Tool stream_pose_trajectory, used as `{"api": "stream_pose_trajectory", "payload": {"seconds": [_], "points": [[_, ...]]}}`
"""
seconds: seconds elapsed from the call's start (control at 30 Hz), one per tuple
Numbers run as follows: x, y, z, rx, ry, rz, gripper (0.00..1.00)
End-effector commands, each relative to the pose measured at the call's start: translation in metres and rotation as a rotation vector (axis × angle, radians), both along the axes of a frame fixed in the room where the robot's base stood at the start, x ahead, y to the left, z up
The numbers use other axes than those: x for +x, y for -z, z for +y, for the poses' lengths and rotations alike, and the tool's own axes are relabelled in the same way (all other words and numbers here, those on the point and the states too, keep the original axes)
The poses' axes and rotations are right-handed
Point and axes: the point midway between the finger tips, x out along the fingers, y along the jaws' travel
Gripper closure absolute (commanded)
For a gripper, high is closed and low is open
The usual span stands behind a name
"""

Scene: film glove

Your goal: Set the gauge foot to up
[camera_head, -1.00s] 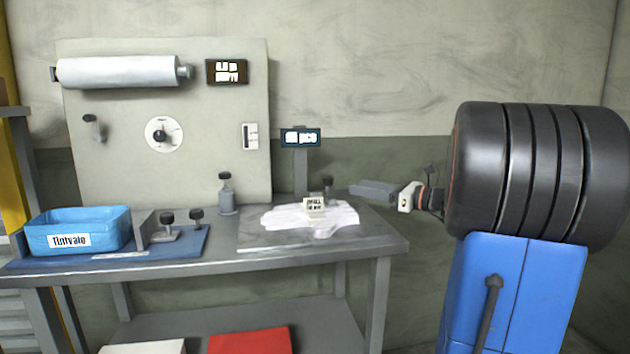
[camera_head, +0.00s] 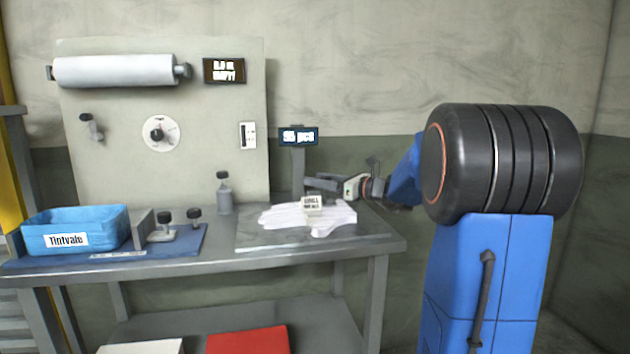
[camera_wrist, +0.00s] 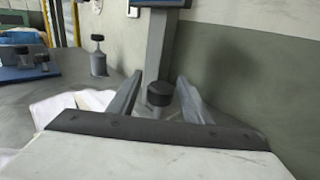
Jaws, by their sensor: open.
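My gripper (camera_head: 318,184) points left over the back right of the bench, close to the display post. In the wrist view my gripper (camera_wrist: 160,78) is open, its two fingers apart. A black round knob (camera_wrist: 160,94) on a grey body shows between the fingers; I cannot tell its exact depth or any contact. In the head view this knob is hidden behind my gripper. It may be the gauge foot, but no label confirms it. A white labelled block (camera_head: 313,205) sits in front, on a pile of white film gloves (camera_head: 335,217).
A display (camera_head: 298,136) stands on a post close to my gripper. A black-topped grey fixture (camera_head: 224,196) stands left of the pile. A blue bin (camera_head: 75,229) and knobbed fixtures (camera_head: 165,228) are farther left. A panel holds a white roll (camera_head: 115,70) and dial (camera_head: 160,133).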

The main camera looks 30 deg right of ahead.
Motion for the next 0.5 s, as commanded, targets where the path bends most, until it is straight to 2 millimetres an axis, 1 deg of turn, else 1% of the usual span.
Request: {"api": "stream_pose_trajectory", "payload": {"seconds": [0.1, 0.2, 0.5], "points": [[0.009, 0.001, 0.005, 0.000, 0.000, 0.001, 0.55], [0.013, 0.000, 0.008, 0.001, -0.001, 0.000, 0.55], [0.015, 0.000, 0.008, 0.001, 0.001, 0.000, 0.55]]}}
